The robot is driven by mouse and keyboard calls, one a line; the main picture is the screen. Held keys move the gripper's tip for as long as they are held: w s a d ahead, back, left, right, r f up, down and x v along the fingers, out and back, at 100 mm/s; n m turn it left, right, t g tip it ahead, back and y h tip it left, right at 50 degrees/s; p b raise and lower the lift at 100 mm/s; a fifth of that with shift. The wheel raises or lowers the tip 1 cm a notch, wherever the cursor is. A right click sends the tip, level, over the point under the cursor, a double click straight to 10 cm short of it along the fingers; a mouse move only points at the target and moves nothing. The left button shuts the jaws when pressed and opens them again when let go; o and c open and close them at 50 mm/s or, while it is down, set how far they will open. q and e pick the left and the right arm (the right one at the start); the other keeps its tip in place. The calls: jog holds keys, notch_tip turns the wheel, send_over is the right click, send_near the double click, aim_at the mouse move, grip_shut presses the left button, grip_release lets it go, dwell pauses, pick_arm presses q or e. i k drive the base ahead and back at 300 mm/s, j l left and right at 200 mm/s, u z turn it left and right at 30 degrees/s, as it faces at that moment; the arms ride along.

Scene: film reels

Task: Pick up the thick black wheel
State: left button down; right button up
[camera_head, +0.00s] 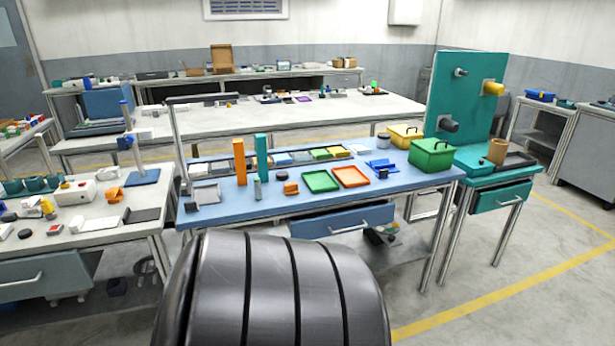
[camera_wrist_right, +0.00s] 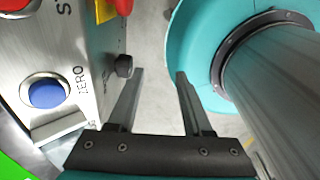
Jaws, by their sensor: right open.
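I cannot single out the thick black wheel for certain in the head view. A dark thick cylinder (camera_head: 448,123) sticks out from the upright teal board (camera_head: 470,105) at the right. Small dark round pieces also lie on the left table, including a black disc (camera_head: 25,233). In the right wrist view my right gripper (camera_wrist_right: 160,72) is open with nothing between its fingers. Grey floor shows beyond its tips. Neither gripper shows in the head view.
A blue table (camera_head: 225,212) holds coloured trays, blocks and a green box (camera_head: 432,155). A cluttered grey table stands at the left. In the wrist view a grey panel (camera_wrist_right: 65,55) with a blue button and a small black knob (camera_wrist_right: 124,66) is close left of the fingers.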

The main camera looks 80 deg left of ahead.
aim_at(282, 175)
jog(key=l+u, duration=0.1)
jog(key=u, duration=2.75)
jog(key=i+l+u, duration=0.2)
jog(key=i, duration=0.35)
jog(key=l, duration=0.1)
